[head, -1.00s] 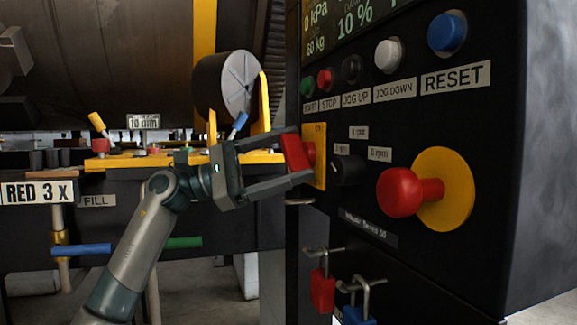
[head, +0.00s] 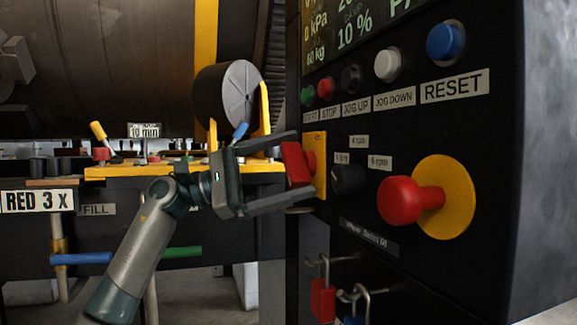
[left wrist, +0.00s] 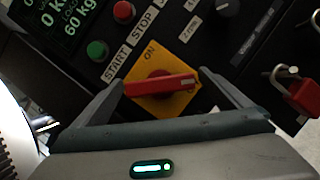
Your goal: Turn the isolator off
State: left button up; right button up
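The isolator is a red handle (head: 296,163) on a yellow plate (head: 319,160) at the left edge of the black panel. In the left wrist view the handle (left wrist: 160,85) lies across the plate (left wrist: 152,104). The word ON shows at the plate's upper left. The handle's right end, with a pale mark, lies by a partly hidden dark mark at the right corner. My left gripper (head: 298,165) is open, one finger on each side of the handle, with small gaps in the left wrist view. My right gripper is not in view.
A black knob (head: 348,179) and a large red mushroom button (head: 402,201) sit to the right. Start, stop, jog and reset buttons (head: 446,42) are above. A red padlock (head: 323,298) hangs below. A yellow-topped bench (head: 130,172) stands at left.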

pick_arm(q)
jog(key=shift+a, duration=0.15)
jog(key=v, duration=1.7)
jog(key=shift+b, duration=0.35)
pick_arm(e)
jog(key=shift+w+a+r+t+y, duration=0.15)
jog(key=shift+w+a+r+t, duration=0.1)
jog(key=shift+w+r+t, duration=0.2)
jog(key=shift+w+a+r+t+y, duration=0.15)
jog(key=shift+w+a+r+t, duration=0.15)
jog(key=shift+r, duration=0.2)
pick_arm(q)
jog(key=shift+f, duration=0.2)
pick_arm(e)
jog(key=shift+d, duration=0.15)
